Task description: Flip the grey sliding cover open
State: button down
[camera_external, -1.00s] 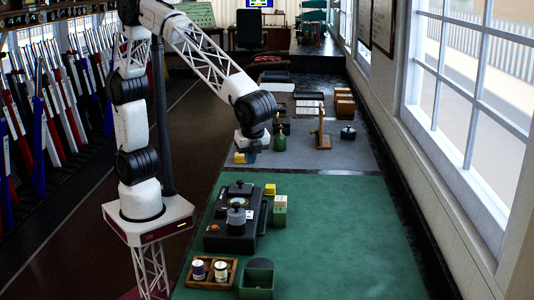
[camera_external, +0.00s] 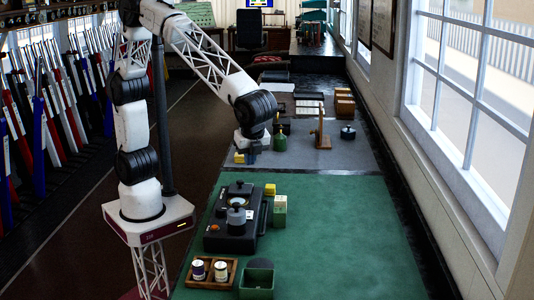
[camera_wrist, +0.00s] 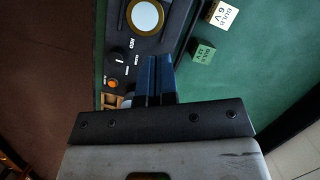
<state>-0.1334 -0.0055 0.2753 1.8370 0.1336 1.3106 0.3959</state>
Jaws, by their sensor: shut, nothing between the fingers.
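A black instrument box (camera_external: 225,240) stands on the green bench in the external view, with a grey knobbed part (camera_external: 236,215) on top. In the wrist view the box (camera_wrist: 150,45) shows a round window with a yellow ring (camera_wrist: 146,16), white lettering and an orange button (camera_wrist: 113,84). I cannot clearly tell which part is the grey sliding cover. My gripper (camera_external: 252,158) is seen small in the external view, up the bench from the box. In the wrist view its blue fingers (camera_wrist: 155,62) are together and empty, overlapping the box's edge in the picture; contact cannot be told.
A wooden tray (camera_external: 211,284) with two jars and a green open bin (camera_external: 257,282) are at the near end. The green bench (camera_external: 345,235) is clear on the right.

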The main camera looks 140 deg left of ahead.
aim_at(242, 181)
jog(key=shift+f, duration=0.1)
jog(key=x, duration=0.9)
jog(key=shift+s+f, duration=0.15)
jog(key=shift+f, duration=0.15)
jog(key=s, duration=0.1)
jog(key=s+a, duration=0.1)
jog(key=shift+s+f, duration=0.35)
jog(key=shift+s+a+f, duration=0.1)
jog(key=shift+s+a, duration=0.05)
jog(key=shift+s, duration=0.4)
jog(key=shift+s+a, duration=0.1)
jog(key=shift+s+a, duration=0.55)
jog(key=shift+s, duration=0.2)
jog(key=shift+s+f, duration=0.15)
